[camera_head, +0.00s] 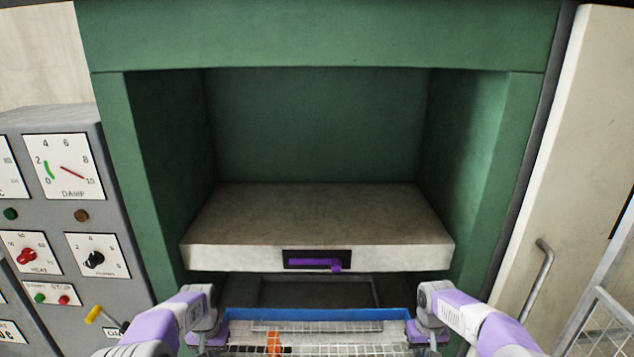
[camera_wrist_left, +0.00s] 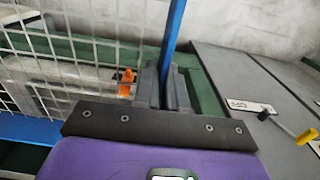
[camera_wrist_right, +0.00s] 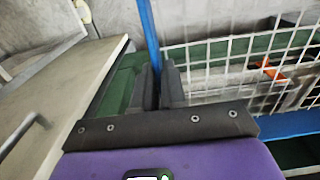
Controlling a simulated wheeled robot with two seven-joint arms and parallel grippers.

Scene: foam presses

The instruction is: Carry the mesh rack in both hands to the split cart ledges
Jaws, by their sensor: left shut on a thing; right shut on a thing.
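The mesh rack (camera_head: 330,337) is a white wire grid with a blue rim, low in the middle of the head view, in front of the green press. My left gripper (camera_head: 207,333) is shut on the rack's left blue rim, which runs up between its fingers in the left wrist view (camera_wrist_left: 171,85). My right gripper (camera_head: 424,331) is shut on the right blue rim, which shows between its fingers in the right wrist view (camera_wrist_right: 155,85). The rack hangs between both hands and looks about level. The split cart ledges cannot be made out for certain.
The green press (camera_head: 320,45) stands ahead with a pale slab (camera_head: 320,215) and purple handle (camera_head: 315,263). A grey control panel (camera_head: 65,200) with a yellow-tipped lever (camera_head: 93,314) is at left. A pale door (camera_head: 560,170) and a wire-mesh frame (camera_head: 605,320) are at right.

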